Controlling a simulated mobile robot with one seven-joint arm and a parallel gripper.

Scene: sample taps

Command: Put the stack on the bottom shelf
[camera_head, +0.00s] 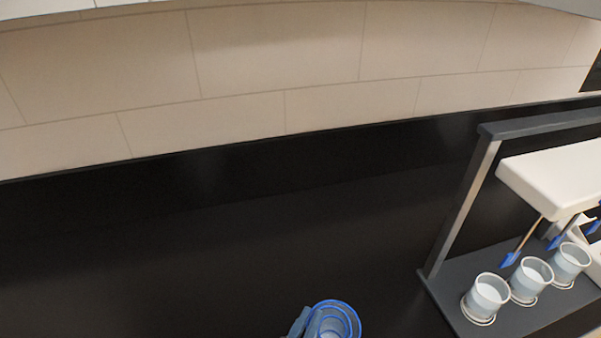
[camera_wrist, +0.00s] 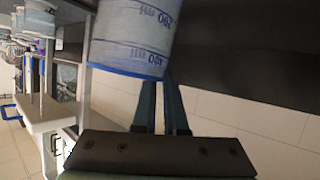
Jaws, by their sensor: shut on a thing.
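The stack (camera_head: 335,322) is a set of nested translucent beakers with blue rims, at the bottom edge of the head view and partly cut off. In the wrist view the stack (camera_wrist: 133,38) shows a pale wall with blue volume marks and a blue rim. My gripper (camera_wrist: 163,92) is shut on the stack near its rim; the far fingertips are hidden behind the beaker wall. In the head view only a bit of my gripper (camera_head: 300,323) shows, at the left of the stack. I cannot make out a bottom shelf for certain.
A dark grey rack (camera_head: 462,210) stands at the right, with a white block (camera_head: 555,175) and blue-tipped taps (camera_head: 512,256). Three beakers (camera_head: 486,300) of pale content stand in a row on its base. The black counter (camera_head: 180,270) left of it is clear, against a tiled wall.

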